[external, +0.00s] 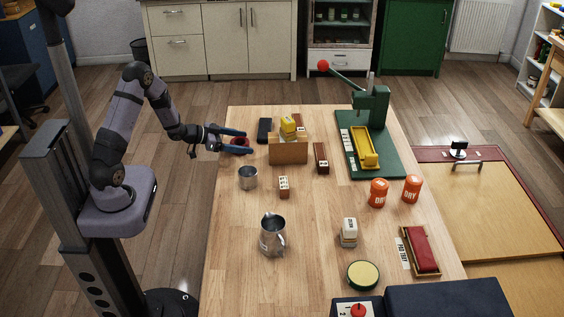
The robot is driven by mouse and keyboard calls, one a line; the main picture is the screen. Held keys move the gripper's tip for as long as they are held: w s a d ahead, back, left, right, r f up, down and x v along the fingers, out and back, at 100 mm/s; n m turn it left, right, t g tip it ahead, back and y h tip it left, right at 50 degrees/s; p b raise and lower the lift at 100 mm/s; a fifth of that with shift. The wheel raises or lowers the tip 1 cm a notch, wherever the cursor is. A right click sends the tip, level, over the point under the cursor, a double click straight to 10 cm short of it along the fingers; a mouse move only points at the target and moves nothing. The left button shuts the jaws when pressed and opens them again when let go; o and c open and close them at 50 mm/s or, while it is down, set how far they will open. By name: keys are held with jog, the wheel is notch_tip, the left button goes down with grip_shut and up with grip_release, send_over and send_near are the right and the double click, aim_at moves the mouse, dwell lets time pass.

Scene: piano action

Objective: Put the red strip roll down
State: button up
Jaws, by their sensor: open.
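My gripper (236,141) is at the far left edge of the wooden table, with its blue fingers spread apart and pointing right. A small dark red round thing, which looks like the red strip roll (242,142), sits between the fingertips. It appears to be at the tabletop, but whether it rests on it or touches a finger is too small to tell. Part of the roll is hidden by the fingers.
A black block (265,130) and a wooden box (288,151) with a yellow item stand right of my gripper. A metal cup (248,178) is in front, and a steel pitcher (273,238) further forward. A green press (372,145) stands at the back right. The table's front left is clear.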

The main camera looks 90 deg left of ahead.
jog(key=c, duration=1.2)
jog(key=shift+c, duration=0.2)
notch_tip(320, 180, up, 10)
jog(key=p, duration=0.1)
